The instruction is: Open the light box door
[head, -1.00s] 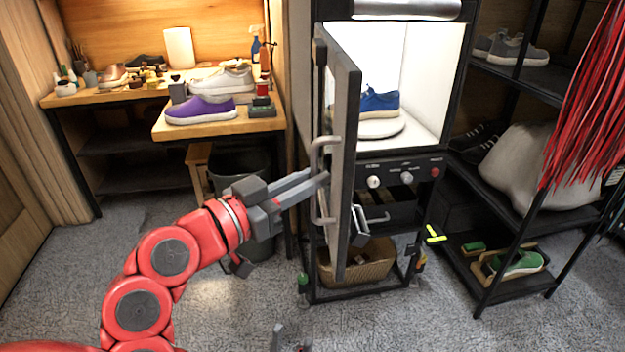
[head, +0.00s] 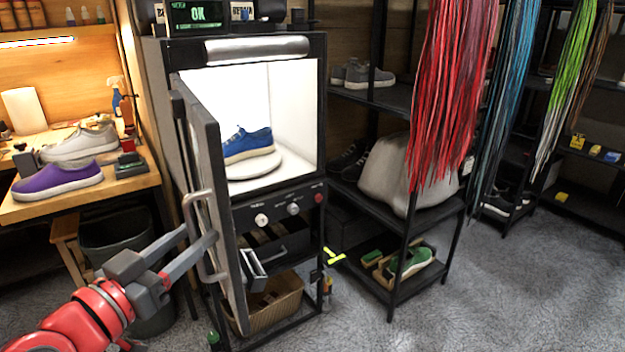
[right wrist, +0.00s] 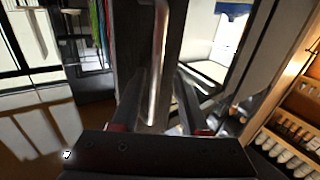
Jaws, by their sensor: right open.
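The light box (head: 168,62) stands left of centre in the head view, with a lit white interior. Its door (head: 212,165) is swung outward and stands ajar, with the opening in plain view. The door has a pale bar handle (head: 196,240), also seen in the right wrist view (right wrist: 158,50). My right gripper (head: 201,234) is at the handle; its fingers are apart with the bar between them in the right wrist view (right wrist: 160,98). Contact with the bar cannot be told. A blue sneaker (head: 248,145) sits on a white turntable (head: 262,170) inside. My left gripper is not in view.
A wooden workbench (head: 130,187) with a purple shoe (head: 58,181) stands at left, a bin (head: 110,235) beside it. A basket (head: 272,305) sits low in the box's stand. A black shelf (head: 440,210) stands at right. Floor (head: 520,300) is clear at lower right.

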